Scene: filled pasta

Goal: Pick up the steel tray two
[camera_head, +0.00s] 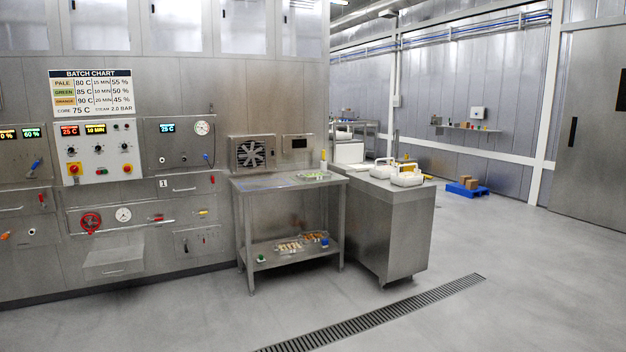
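Neither of my grippers shows in the head view. No steel tray can be told apart for certain at this distance. Small trays or groups of orange and pale pieces (289,247) lie on the lower shelf of a steel table (262,184) in the middle of the view. Another flat item with green on it (313,175) lies on the table's top near its right end. I cannot tell which of these, if any, is steel tray two.
A steel cabinet (396,232) with white containers (407,179) on top adjoins the table's right side. A control wall with a batch chart (91,93) fills the left. A floor drain (375,315) crosses open floor. A blue pallet (467,190) holds boxes at right.

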